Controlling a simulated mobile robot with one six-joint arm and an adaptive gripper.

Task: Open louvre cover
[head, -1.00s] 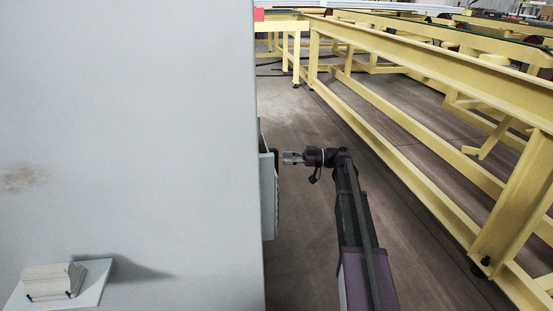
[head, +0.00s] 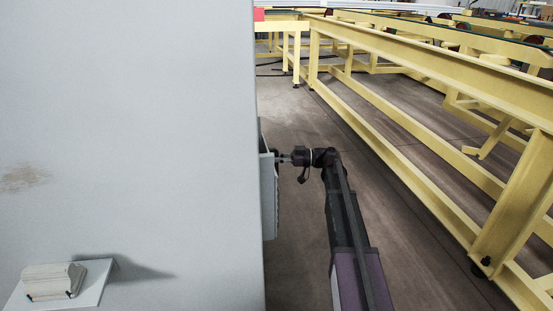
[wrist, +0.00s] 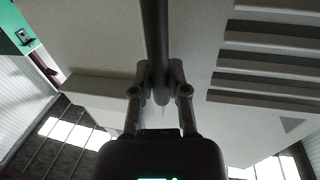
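The louvre cover (head: 269,200) shows edge-on in the head view, on the side of the large grey cabinet. In the wrist view its pale face fills the top, with dark louvre slots (wrist: 275,67) at the right. A dark bar handle (wrist: 154,30) runs down the middle of the wrist view. My gripper (head: 279,158) is at the cover's edge in the head view. In the wrist view its two fingers (wrist: 161,78) flank the handle and look closed on it. The exact finger contact is dark and partly hidden.
The grey cabinet (head: 130,120) fills the left of the head view, with a small block on a plate (head: 52,281) low on it. A yellow frame conveyor (head: 420,75) stands at the right. Bare floor (head: 310,240) lies between them.

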